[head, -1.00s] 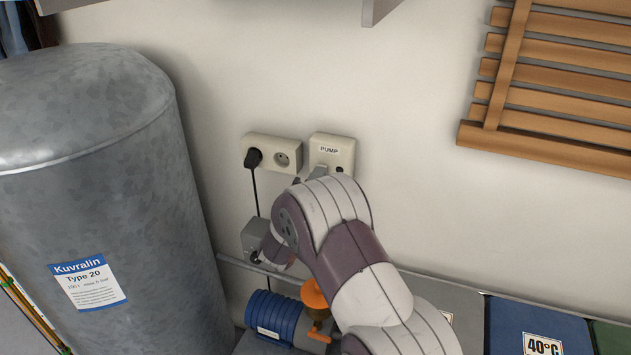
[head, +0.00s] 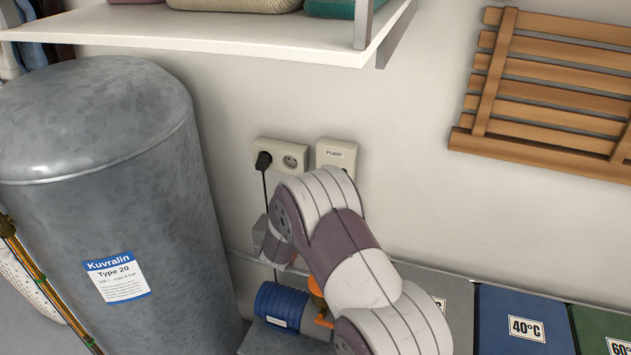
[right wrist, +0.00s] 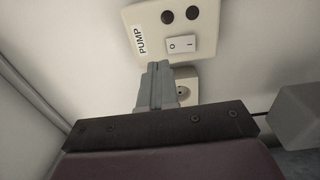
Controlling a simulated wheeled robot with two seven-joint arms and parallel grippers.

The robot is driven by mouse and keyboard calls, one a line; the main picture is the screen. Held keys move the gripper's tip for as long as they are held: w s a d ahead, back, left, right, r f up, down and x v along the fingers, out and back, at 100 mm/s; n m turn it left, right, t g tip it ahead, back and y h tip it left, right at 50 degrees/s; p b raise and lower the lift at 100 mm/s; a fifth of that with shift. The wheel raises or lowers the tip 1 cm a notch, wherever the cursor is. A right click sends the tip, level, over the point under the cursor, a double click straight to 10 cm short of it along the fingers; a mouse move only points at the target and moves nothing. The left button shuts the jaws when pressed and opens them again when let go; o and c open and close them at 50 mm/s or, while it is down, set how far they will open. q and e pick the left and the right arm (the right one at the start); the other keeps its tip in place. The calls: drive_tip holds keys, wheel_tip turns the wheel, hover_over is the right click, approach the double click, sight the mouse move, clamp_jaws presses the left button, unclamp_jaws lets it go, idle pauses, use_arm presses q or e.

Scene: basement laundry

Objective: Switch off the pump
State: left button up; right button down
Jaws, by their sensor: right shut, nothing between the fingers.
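The pump switch box (head: 337,153) is a cream wall box labelled PUMP; in the head view my right arm hides its lower part. In the right wrist view the box (right wrist: 150,15) shows a white rocker switch (right wrist: 181,45) marked O and I, and two dark round knobs or lamps (right wrist: 180,15). I cannot tell which side of the rocker is pressed in. My right gripper (right wrist: 158,66) is shut and empty, its tips close to the box's edge beside the rocker. Whether they touch is unclear. My left gripper is not in view. The blue pump (head: 280,305) stands below.
A double socket (head: 281,154) with a black plug is left of the box. A grey tank (head: 100,190) stands at the left. A white shelf (head: 200,35) overhangs above. A wooden slatted rack (head: 550,75) is at the right, with blue (head: 500,305) and green bins below.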

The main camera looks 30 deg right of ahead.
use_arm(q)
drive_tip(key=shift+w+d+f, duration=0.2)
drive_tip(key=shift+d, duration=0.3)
use_arm(e)
drive_tip(key=v, duration=0.7)
drive_tip(key=shift+s+a+r, duration=0.15)
drive_tip(key=shift+a+r, duration=0.05)
drive_tip(key=shift+r, duration=0.15)
